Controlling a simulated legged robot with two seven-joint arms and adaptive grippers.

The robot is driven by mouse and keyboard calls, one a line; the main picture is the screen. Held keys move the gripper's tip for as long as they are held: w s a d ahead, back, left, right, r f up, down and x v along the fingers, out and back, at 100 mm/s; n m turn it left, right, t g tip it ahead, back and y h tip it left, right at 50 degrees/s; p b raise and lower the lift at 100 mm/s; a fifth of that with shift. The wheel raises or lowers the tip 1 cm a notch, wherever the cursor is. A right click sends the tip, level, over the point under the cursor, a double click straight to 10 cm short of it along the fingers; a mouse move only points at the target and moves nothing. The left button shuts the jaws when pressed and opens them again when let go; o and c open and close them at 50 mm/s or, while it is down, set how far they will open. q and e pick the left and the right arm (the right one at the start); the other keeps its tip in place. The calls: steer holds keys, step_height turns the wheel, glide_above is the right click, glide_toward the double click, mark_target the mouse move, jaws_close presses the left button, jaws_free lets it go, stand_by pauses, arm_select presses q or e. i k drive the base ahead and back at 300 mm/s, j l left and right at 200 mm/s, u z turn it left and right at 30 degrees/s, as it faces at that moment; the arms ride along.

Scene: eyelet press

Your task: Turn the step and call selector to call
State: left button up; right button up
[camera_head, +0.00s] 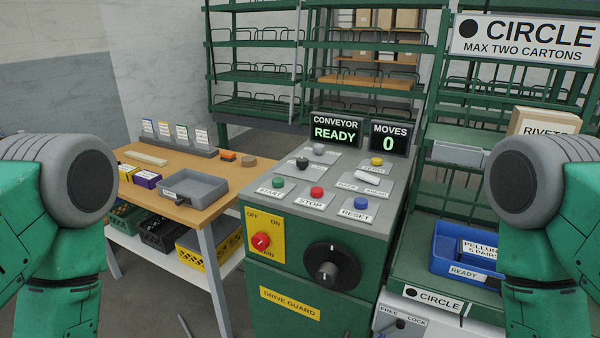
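A green control console (290,216) stands in the middle with a sloped grey top. A dark knob (302,162) and a grey knob (319,149) sit on plates at its upper left. A lever switch (361,172) sits on a plate marked BACK and AHEAD. A large black rotary dial (330,267) with a grey grip is on the front face. I cannot read the words STEP or CALL on any plate, so I cannot tell which control is the selector or where it points. My arms show at the left and right edges; both grippers are out of view.
START (277,183), STOP (317,192) and RESET (361,203) buttons line the console's near edge. A red main switch (261,241) is on its front. Displays (335,132) read READY and 0. A wooden table (190,211) stands left; a blue bin (466,255) is right.

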mark_target(302, 162)
steer(key=z, duration=1.1)
steer(key=j+z, duration=0.8)
steer(key=k+j+z, duration=0.15)
steer(key=j+z, duration=0.25)
steer(key=k+j+z, duration=0.15)
steer(key=j+z, duration=0.15)
steer(key=z, duration=0.15)
steer(key=k+j+z, duration=0.2)
steer(key=z, duration=0.2)
steer(key=j, duration=0.1)
